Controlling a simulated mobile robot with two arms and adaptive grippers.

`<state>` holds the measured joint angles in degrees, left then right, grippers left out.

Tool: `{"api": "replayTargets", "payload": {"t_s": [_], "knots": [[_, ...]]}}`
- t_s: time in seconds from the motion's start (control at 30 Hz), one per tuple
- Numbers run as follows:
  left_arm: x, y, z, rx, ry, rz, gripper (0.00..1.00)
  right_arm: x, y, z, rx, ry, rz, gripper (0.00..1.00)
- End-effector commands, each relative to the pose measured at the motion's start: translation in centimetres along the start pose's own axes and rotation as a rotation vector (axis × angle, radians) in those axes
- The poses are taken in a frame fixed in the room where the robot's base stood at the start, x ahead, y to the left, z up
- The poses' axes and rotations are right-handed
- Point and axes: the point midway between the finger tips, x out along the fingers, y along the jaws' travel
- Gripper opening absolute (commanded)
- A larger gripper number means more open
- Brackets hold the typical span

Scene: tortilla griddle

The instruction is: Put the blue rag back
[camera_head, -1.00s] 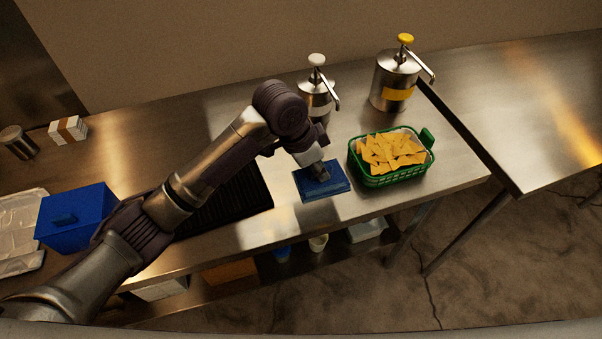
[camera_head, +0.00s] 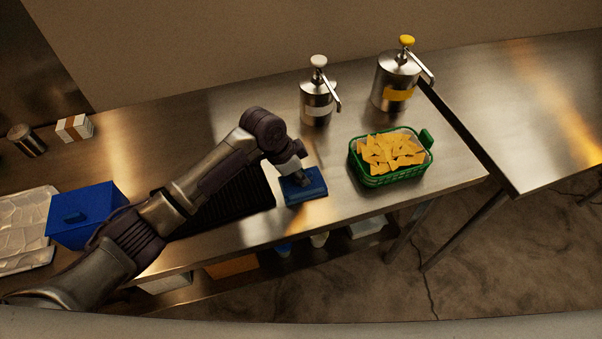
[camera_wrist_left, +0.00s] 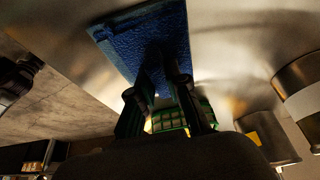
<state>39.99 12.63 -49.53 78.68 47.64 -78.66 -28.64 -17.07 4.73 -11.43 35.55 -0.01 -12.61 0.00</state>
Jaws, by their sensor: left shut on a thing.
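The blue rag (camera_head: 313,190) is a flat folded piece at the right end of the dark ridged griddle (camera_head: 234,203), left of the chip basket. My left gripper (camera_head: 300,179) is shut on the rag from above. In the left wrist view, the rag (camera_wrist_left: 115,42) spreads out beyond the two fingers (camera_wrist_left: 166,88). I cannot tell whether the rag touches the counter or hangs slightly above it. My right gripper is not in view.
A green basket of chips (camera_head: 425,160) stands to the right. Two pump dispensers, white-topped (camera_head: 317,105) and yellow-topped (camera_head: 394,78), stand behind. A blue box (camera_head: 90,232) and a foil-like tray (camera_head: 22,262) are at left. The steel counter (camera_head: 345,207) is bare in front of the basket.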

Motion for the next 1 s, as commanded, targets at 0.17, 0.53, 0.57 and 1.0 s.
{"api": "replayTargets", "payload": {"t_s": [0.17,0.53,0.57,1.0], "knots": [[0.3,0.0,0.1,0.000,0.000,0.000,0.27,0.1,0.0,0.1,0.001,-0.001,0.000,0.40],[0.2,0.0,0.1,0.000,0.000,0.000,0.40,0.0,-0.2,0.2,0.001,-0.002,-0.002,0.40],[0.1,0.0,0.0,0.000,0.000,0.000,0.40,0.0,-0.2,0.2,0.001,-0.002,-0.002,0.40],[-7.4,-0.1,0.0,0.002,0.002,-0.004,0.40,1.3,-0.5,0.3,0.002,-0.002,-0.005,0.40]]}}
